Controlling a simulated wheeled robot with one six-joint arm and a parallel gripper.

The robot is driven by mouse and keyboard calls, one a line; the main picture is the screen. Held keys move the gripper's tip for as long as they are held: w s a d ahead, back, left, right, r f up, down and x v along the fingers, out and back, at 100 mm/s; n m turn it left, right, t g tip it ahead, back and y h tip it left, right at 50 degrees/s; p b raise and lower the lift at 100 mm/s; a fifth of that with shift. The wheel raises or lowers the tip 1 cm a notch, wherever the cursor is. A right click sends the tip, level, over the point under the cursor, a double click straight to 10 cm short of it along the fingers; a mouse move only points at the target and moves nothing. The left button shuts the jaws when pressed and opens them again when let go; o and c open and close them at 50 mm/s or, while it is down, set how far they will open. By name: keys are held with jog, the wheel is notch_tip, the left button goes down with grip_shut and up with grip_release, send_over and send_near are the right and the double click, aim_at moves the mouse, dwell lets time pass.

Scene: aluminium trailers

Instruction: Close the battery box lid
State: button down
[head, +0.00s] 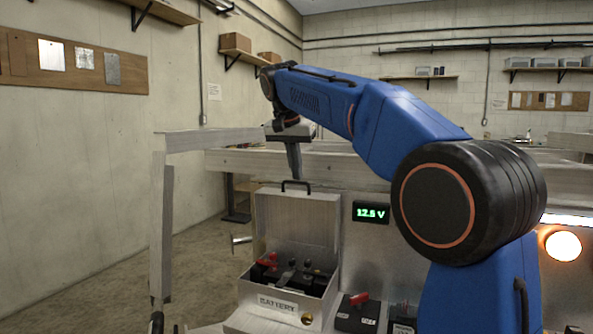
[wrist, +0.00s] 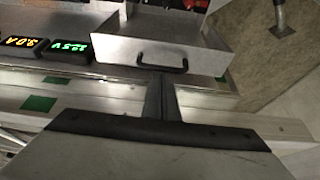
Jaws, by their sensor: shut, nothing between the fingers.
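The battery box (head: 262,299) is an aluminium box with a "BATTERY" label, standing on the trailer front. Its lid (head: 297,222) is open and stands upright at the back, with a black handle (head: 297,183) on its top edge. Red and black battery parts (head: 290,270) show inside. My gripper (head: 296,174) is shut and empty, pointing down just above the handle in the head view. In the wrist view, the shut fingers (wrist: 157,85) end close by the handle (wrist: 162,63) of the lid (wrist: 150,42). I cannot tell whether they touch it.
A green voltage display (head: 370,212) sits right of the lid. A lit round lamp (head: 563,245) is at the far right. The trailer's aluminium rail (head: 250,162) runs behind the box. Smaller batteries (head: 357,312) stand right of the box.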

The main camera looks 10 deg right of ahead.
jog(key=shift+s, duration=0.1)
jog(key=shift+s+a+f, duration=0.1)
jog(key=shift+s+a, duration=0.3)
jog(key=shift+s, duration=0.1)
jog(key=s+a+f+t+h, duration=0.5)
jog(key=s+a+f+t, duration=0.3)
jog(key=s, duration=0.3)
jog(key=s+a+f+t+h, duration=0.1)
jog(key=s+f, duration=0.1)
jog(key=f, duration=0.7)
jog(key=s+a+f+t+h, duration=0.1)
jog(key=s+a+f, duration=0.1)
jog(key=f, duration=0.8)
jog(key=shift+s+a, duration=0.15)
jog(key=shift+s, duration=0.1)
jog(key=shift+s+a, duration=0.1)
